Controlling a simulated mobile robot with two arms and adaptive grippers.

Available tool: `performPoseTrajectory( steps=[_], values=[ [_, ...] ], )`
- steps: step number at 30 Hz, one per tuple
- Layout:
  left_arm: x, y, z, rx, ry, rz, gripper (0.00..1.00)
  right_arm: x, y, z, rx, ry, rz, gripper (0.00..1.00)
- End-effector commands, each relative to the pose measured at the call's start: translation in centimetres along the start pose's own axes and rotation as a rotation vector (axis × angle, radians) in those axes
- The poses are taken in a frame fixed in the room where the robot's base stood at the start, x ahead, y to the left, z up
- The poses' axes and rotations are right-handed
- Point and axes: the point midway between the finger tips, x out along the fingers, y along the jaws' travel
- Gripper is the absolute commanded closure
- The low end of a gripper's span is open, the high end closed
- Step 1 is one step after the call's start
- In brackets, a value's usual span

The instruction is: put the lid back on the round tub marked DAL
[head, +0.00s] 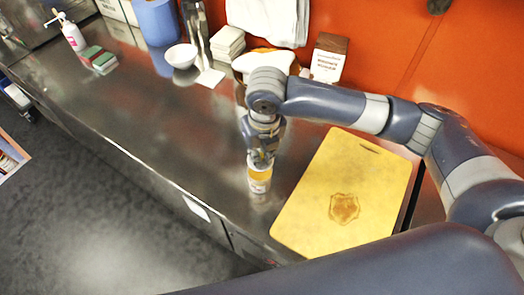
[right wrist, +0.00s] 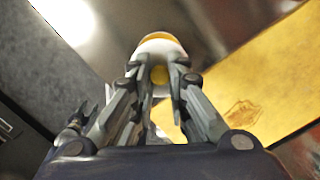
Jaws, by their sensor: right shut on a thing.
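A small round tub (head: 259,186), white with a yellow band at its top, is at my right gripper over the steel counter. My right gripper (head: 261,162) points down at its top and is shut on a yellow part, seemingly the lid. In the right wrist view, the white and yellow round shape (right wrist: 160,46) lies just beyond my right gripper (right wrist: 160,72), and yellow shows between the fingers. The fingers hide the join, so I cannot tell how lid and tub meet. No DAL marking is legible. My left gripper is not in view.
A yellow board (head: 315,205) with a brown stain lies right of the tub. Behind are a white bowl (head: 181,55), a stack of white pieces (head: 228,42) and a carton (head: 329,58).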

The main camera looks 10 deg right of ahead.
Motion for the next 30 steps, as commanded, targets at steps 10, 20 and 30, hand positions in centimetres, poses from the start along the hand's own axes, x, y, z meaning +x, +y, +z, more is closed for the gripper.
performPoseTrajectory(
  steps=[10, 20, 30],
  values=[
    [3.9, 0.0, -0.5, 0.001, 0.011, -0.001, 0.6, 3.4, 0.0, -0.4, 0.001, -0.001, 0.0, 0.98],
    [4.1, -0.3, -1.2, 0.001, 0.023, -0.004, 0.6, 5.0, 0.0, -0.6, 0.002, 0.0, 0.0, 0.98],
    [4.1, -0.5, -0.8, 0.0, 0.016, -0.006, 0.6, 5.0, 0.0, -0.6, 0.002, 0.0, 0.0, 0.98]
  ],
)
